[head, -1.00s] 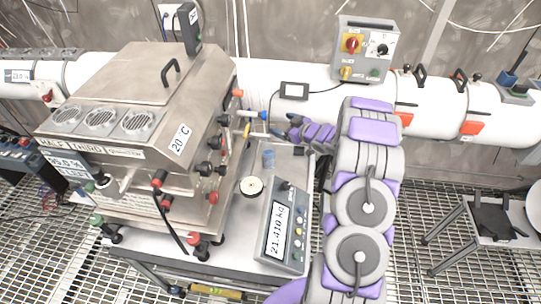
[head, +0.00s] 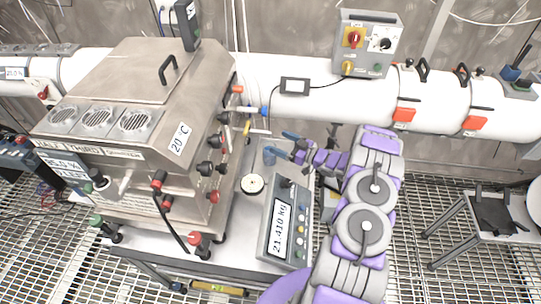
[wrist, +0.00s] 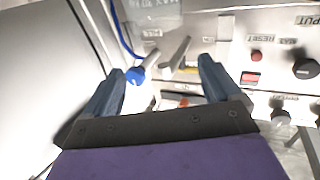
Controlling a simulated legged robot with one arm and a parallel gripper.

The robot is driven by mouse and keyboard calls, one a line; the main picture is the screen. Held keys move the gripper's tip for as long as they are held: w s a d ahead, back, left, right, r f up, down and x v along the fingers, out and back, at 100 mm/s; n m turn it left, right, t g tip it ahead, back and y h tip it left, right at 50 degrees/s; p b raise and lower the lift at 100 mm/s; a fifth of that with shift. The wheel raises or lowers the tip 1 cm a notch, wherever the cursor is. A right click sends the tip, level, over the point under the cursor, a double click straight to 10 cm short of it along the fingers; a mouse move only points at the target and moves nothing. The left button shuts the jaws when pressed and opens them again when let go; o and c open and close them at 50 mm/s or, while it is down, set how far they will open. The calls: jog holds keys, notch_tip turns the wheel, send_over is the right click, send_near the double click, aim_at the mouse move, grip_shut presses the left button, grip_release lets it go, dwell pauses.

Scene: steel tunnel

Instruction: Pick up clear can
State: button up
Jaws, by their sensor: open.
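The clear can (head: 268,158) is a small, bluish see-through cylinder standing on the bench top, right of the steel machine and behind the scale. My gripper (head: 282,143) reaches in from the right, with its fingers close to the can; I cannot tell whether they touch it. In the wrist view my gripper (wrist: 161,76) is open, its two dark blue fingers spread wide.
The steel machine (head: 150,90) with knobs stands at left. A blue-ended lever (wrist: 135,75) shows between my fingers. A scale (head: 283,230) reading 21.410 kg and a round pale disc (head: 252,184) are on the bench. A white pipe (head: 340,105) runs behind.

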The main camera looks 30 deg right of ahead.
send_near(264, 143)
jog(key=x, duration=0.6)
jog(key=b+x, duration=0.1)
jog(key=x, duration=0.1)
jog(key=shift+w+a+f, duration=0.15)
jog(key=shift+w+f, duration=0.05)
jog(key=shift+f, duration=0.05)
jog(key=shift+w+a, duration=0.3)
jog(key=shift+a, duration=0.05)
jog(key=shift+d, duration=0.15)
jog(key=c, duration=1.6)
jog(key=shift+r, duration=0.2)
